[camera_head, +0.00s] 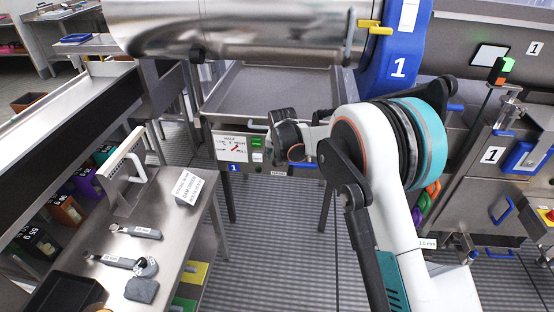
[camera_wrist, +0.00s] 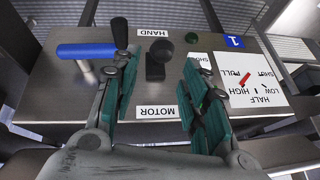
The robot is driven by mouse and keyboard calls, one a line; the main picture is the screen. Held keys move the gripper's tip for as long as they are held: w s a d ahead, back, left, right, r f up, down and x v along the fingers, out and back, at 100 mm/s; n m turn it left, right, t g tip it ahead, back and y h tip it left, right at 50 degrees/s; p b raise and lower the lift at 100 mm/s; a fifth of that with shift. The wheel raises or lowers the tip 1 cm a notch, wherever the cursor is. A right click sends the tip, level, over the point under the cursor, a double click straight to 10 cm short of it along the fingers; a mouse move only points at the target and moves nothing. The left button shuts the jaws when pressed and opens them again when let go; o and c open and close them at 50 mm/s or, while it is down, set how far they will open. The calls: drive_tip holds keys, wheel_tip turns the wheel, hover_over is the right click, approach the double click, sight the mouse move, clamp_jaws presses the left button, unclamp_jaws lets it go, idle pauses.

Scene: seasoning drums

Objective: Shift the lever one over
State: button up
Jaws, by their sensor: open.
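A steel control panel carries a small black selector lever (camera_wrist: 155,66), which stands between a "HAND" label (camera_wrist: 154,32) and a "MOTOR" label (camera_wrist: 157,112). A blue-handled lever (camera_wrist: 86,50) lies at the panel's left in the wrist view. A white sign (camera_wrist: 252,82) with a red pointer reads "HALF", "LOW", "HIGH", "SHUT" and "PULL". My gripper (camera_wrist: 159,72) is open, its teal-padded fingers on either side of the black lever in the picture. I cannot tell whether they touch anything. The right finger partly covers another "SHUT" label. In the head view my gripper (camera_head: 284,124) is at the panel's front, right of the sign (camera_head: 230,146).
A steel drum (camera_head: 240,28) hangs above a tray (camera_head: 270,88) behind the panel. A steel table (camera_head: 175,225) with tools and a small sign stands at left. Another machine (camera_head: 500,160) stands at right. Grey floor (camera_head: 285,240) lies open between.

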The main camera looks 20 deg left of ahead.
drive_tip(key=shift+v, duration=1.75)
